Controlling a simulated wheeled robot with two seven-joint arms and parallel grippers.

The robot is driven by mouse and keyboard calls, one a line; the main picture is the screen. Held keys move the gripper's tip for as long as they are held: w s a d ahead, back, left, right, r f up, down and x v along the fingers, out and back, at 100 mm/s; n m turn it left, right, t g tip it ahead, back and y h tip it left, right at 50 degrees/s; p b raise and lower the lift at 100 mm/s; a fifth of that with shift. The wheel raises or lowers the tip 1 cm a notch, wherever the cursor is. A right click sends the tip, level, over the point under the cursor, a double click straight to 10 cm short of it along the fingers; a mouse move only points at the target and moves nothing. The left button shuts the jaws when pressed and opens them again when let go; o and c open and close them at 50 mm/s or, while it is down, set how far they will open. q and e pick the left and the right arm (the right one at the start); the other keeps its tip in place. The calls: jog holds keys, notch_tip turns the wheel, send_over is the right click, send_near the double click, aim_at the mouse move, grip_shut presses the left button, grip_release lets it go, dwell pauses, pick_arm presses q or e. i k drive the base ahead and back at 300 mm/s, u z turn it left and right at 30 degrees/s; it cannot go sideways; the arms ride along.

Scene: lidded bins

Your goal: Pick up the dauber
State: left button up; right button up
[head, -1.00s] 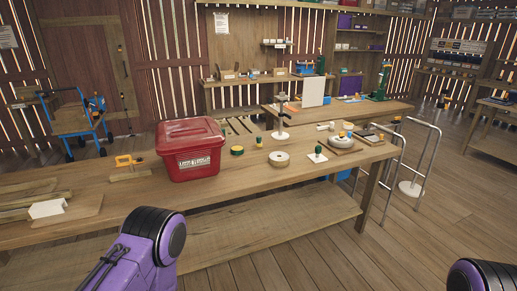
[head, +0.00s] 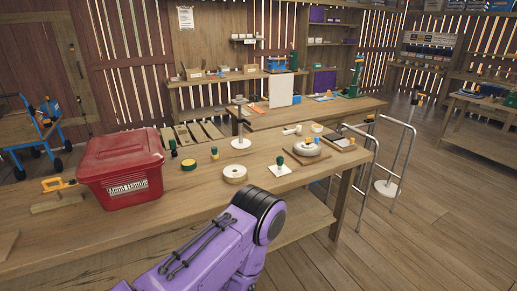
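I cannot tell for sure which item is the dauber. Small candidates stand on the near wooden bench (head: 330,170): a dark green-topped upright piece (head: 173,147) just right of the red bin, a small yellow-topped piece (head: 214,154), and a white square plate with a green knob (head: 280,167). A red lidded bin (head: 121,168) with a white label stands closed on the bench's left part. A purple link of my arm reaches in from the bottom, in front of the bench. Neither gripper is in view.
A green-and-yellow roll (head: 189,164), a white disc (head: 234,174) and a round stone-like disc (head: 306,149) lie on the bench. A white stand with a post (head: 240,142) is behind them. Metal rails (head: 398,155) stand to the right.

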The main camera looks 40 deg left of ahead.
aim_at(215, 155)
jog(key=z, duration=0.2)
jog(key=i, duration=0.9)
jog(key=u, duration=0.55)
jog(key=i, duration=0.75)
jog(key=u, duration=0.7)
